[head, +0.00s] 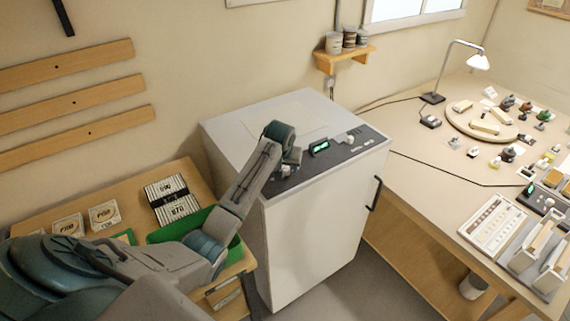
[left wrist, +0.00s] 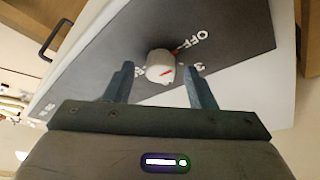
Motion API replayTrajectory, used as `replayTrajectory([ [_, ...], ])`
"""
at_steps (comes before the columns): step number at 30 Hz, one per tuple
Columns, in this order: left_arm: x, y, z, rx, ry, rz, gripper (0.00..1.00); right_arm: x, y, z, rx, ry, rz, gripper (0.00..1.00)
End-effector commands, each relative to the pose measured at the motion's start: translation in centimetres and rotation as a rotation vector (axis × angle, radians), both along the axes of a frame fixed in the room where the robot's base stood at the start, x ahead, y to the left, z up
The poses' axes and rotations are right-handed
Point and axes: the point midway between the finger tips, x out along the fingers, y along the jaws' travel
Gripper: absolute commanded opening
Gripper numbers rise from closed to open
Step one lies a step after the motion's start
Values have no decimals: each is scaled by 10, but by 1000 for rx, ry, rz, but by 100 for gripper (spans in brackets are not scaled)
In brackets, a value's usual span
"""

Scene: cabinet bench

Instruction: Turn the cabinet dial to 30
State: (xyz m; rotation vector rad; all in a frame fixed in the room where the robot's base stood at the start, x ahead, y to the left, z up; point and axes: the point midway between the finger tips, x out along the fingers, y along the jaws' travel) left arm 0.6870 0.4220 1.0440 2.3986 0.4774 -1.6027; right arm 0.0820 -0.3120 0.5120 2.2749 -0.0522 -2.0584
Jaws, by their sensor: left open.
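The cabinet (head: 322,220) is a white box with a dark sloping control panel (head: 330,161) along its top front edge. In the left wrist view, a white round dial (left wrist: 160,66) with a red mark sits on the panel, and the word OFF is printed beside it. The red mark seems to lie toward OFF; other markings are partly hidden. My left gripper (left wrist: 159,72) is open, one finger on each side of the dial, with visible gaps. In the head view, my left gripper (head: 288,166) is over the panel's left part and hides most of that spot. My right gripper is not seen.
The panel also bears a green-lit display (head: 319,148) and a white knob (head: 350,139). A black handle (head: 375,194) is on the cabinet's front. A side table with a green tray (head: 165,234) stands left; a cluttered bench (head: 425,180) stands right.

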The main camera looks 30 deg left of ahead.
Motion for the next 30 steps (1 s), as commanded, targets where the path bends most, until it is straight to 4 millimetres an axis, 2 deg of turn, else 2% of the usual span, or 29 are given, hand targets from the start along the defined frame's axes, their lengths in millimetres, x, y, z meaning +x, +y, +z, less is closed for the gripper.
replayTrajectory([
  [9,1,0,-4,0,0,0,50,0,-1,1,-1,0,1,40],
  [16,1,0,-3,0,0,0,6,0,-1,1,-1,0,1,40],
  [23,1,0,-3,0,0,-14,6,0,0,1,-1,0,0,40],
  [30,0,1,-3,1,-1,-106,6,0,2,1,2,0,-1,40],
])
